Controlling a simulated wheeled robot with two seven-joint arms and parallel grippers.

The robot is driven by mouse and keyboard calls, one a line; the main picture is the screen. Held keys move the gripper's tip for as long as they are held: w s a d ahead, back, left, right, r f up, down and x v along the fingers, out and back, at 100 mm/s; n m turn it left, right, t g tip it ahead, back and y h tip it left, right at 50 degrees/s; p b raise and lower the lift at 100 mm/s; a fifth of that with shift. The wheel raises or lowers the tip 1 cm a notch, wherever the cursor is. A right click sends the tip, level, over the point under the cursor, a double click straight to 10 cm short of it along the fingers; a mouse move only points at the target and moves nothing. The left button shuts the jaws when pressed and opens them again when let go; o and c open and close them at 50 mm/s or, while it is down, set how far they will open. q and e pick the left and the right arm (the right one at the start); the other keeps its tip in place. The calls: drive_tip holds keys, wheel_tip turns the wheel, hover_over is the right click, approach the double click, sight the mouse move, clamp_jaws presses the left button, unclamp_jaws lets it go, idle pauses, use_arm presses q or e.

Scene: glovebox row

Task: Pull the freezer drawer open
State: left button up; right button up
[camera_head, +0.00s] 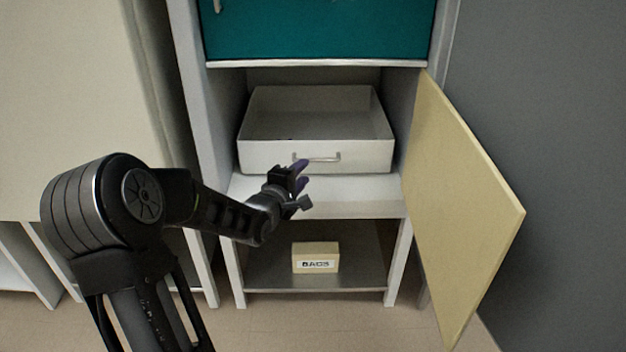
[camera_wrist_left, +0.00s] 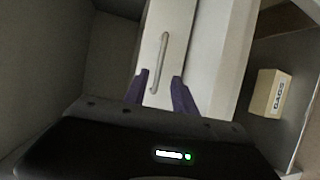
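The white freezer drawer (camera_head: 265,156) sits in the cabinet's middle opening, with its empty inside visible from above. Its grey bar handle (camera_head: 317,157) is on the front face. My left gripper (camera_head: 303,182) is just in front of the drawer front, close to the handle's left end. In the left wrist view the two purple fingers of the gripper (camera_wrist_left: 160,92) are apart, with the lower end of the handle (camera_wrist_left: 160,62) lying ahead of and between their tips. Nothing is gripped. My right gripper is in neither view.
A pale yellow door (camera_head: 465,200) stands open on the right. A teal door (camera_head: 320,30) closes the compartment above. A box labelled BAGS (camera_head: 316,257) rests on the lower shelf (camera_head: 270,278). A grey wall (camera_head: 550,120) is at the right.

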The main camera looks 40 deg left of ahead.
sight(314, 161)
use_arm(q)
drive_tip(key=shift+r, duration=0.1)
drive_tip(key=shift+w, duration=0.1)
drive_tip(key=b+x, duration=0.2)
drive_tip(key=x, duration=0.5)
drive_tip(key=shift+f+b, duration=0.2)
drive_tip(key=shift+b, duration=0.15)
drive_tip(key=shift+w+a, duration=0.15)
drive_tip(key=shift+w, duration=0.15)
drive_tip(key=shift+c, duration=0.4)
clamp_jaws()
idle(0.6)
